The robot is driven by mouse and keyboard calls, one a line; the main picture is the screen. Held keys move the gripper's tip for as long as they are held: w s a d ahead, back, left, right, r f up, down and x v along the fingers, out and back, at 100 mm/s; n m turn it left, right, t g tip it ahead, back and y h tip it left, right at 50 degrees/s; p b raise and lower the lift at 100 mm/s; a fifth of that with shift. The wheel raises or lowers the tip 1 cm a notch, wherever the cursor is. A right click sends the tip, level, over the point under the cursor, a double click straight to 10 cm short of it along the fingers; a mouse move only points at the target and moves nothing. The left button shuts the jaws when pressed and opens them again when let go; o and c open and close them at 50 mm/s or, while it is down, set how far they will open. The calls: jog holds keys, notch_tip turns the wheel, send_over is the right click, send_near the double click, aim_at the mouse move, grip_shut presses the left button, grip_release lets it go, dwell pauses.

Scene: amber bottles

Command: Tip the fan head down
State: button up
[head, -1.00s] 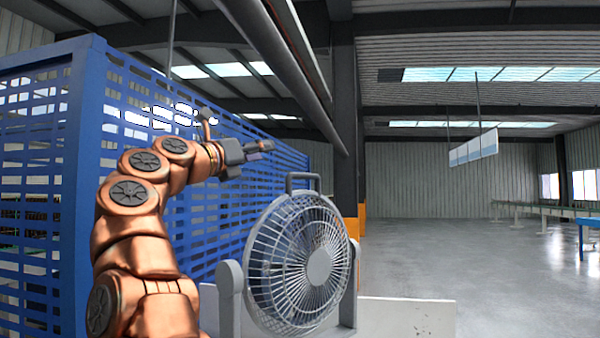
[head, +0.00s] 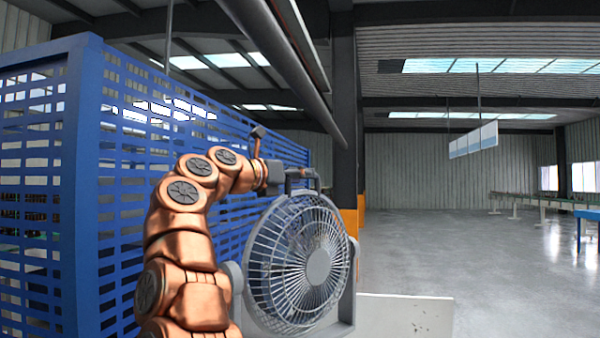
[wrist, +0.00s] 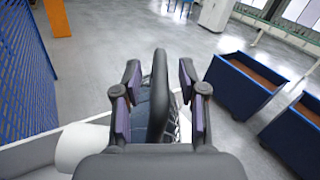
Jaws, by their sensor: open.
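The grey fan has a round wire-caged head (head: 298,265) facing me, held between the uprights of a grey stand (head: 347,300). The head looks roughly upright, perhaps leaning slightly. A dark handle (head: 289,183) rises from its top rim. My gripper (head: 303,174) is at this handle, reached by my copper arm from the left. In the wrist view my gripper (wrist: 158,82) is open, with the handle (wrist: 158,100) standing between its two fingers. Gaps show on both sides, the narrower one at the right finger. The fan's cage is mostly hidden behind the handle there.
The fan stands on a pale tabletop (head: 405,315). A blue lattice enclosure (head: 85,180) lies behind my arm on the left. A dark pipe (head: 285,70) runs overhead. Two blue bins (wrist: 238,88) stand on the floor at the right in the wrist view. Open floor (head: 440,250) lies to the right.

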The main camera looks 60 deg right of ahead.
jog(key=shift+d, duration=0.2)
jog(key=shift+c, duration=0.3)
grip_shut()
